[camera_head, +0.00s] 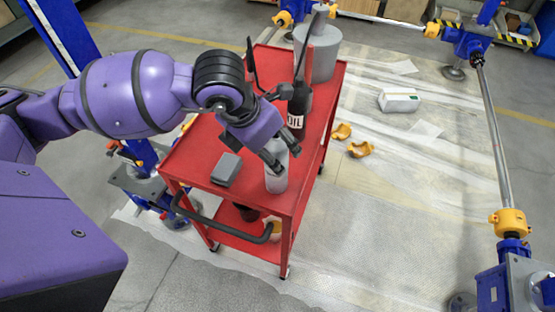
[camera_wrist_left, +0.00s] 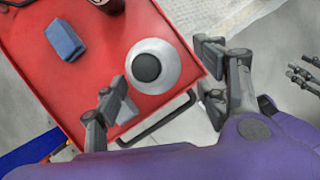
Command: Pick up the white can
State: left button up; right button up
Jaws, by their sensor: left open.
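The white can (camera_head: 276,178) stands upright near the front end of the red cart's top. In the left wrist view the can (camera_wrist_left: 171,76) shows from above as a pale round with a dark centre. My left gripper (camera_head: 281,155) comes down over the can's upper part, which it partly hides. In the left wrist view my left gripper (camera_wrist_left: 160,77) is open, its fingers on either side of the can. Contact is not clear. Grey jointed fingers, seemingly my right gripper (camera_wrist_left: 302,74), show at that view's right edge; their opening is unclear.
The red cart (camera_head: 205,160) also carries a grey-blue box (camera_head: 227,169), a dark oil bottle (camera_head: 297,118) and a large grey container (camera_head: 321,55). A black handle (camera_head: 225,228) crosses its front. Yellow parts (camera_head: 359,149) and a white box (camera_head: 399,99) lie on the floor to the right.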

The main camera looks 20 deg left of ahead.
pick_arm(q)
jog(key=x, duration=0.4)
jog(key=shift+w+f, duration=0.1)
jog(key=shift+w, duration=0.15)
grip_shut()
